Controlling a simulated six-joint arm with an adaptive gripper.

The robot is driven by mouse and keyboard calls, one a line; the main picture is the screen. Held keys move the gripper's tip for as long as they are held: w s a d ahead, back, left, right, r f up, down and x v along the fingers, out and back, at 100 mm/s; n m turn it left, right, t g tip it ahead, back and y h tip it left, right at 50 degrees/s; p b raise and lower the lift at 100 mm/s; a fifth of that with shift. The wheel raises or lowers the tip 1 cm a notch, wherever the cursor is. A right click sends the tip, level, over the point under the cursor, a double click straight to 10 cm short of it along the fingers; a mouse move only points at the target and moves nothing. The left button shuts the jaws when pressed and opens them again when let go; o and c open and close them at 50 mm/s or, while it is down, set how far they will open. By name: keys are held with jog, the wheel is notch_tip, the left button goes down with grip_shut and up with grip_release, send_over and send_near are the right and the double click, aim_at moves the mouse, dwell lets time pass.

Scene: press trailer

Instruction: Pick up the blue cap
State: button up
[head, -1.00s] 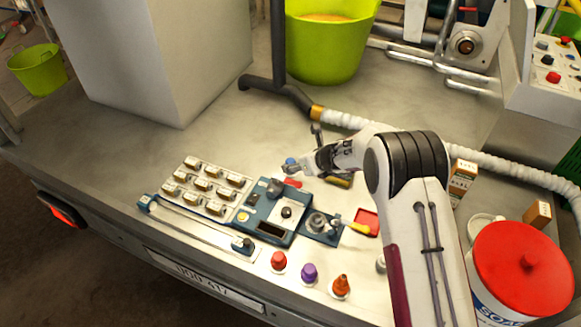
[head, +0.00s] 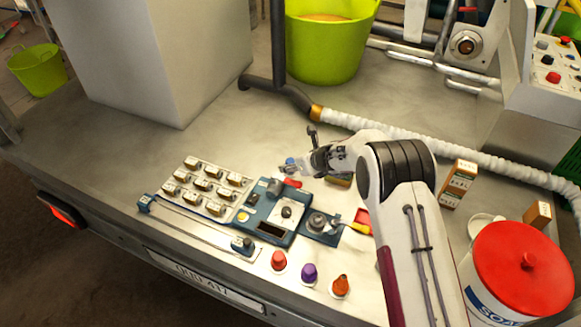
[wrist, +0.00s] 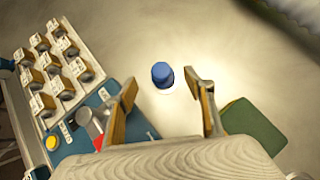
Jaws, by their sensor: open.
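The blue cap (wrist: 162,73) stands upright on a pale round base on the bench, and shows fully in the wrist view. My gripper (wrist: 161,82) is open and empty. In the wrist view its two fingertips are left and right of the cap, with clear space between them and it. The cap appears beyond the fingertips; I cannot tell the exact height gap.
A blue device panel (head: 257,225) and a tray of labelled blocks (head: 190,200) lie to the left. A green pad (wrist: 250,128) lies right of my gripper. Red (head: 278,261), purple (head: 308,272) and orange (head: 340,285) caps stand near the front edge. A white hose (head: 400,138) runs behind.

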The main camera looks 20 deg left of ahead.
jog(key=shift+d+f+x, duration=0.1)
jog(key=shift+x, duration=0.75)
jog(key=shift+d+f+x, duration=0.1)
jog(key=shift+d+x, duration=0.05)
jog(key=shift+x, duration=1.6)
jog(key=c, duration=1.4)
